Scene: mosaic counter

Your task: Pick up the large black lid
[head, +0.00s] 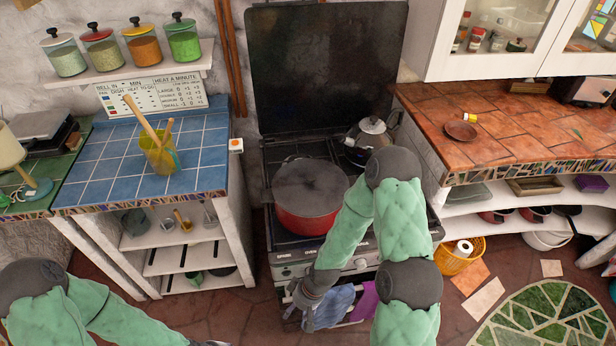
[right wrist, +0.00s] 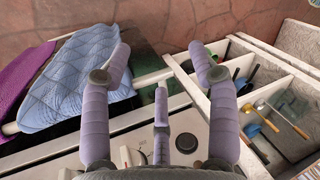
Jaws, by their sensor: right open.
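The large black lid (head: 310,184) lies flat on top of a red pot (head: 308,220) on the stove, in the head view. My right gripper (head: 303,301) is in front of the stove, below the level of the pot and apart from the lid. In the right wrist view, its fingers (right wrist: 160,60) are spread wide with nothing between them, and the lid is not visible. My left arm is at the lower left. Only a sliver of its gripper (head: 208,343) shows at the bottom edge, so its state is unclear.
A kettle (head: 373,134) stands behind the pot to the right, partly behind my right arm. Blue and purple cloths hang on the stove front rail; the blue cloth (right wrist: 80,75) is close to my right gripper. The blue tiled counter (head: 100,175) holds a yellow utensil jug (head: 160,155).

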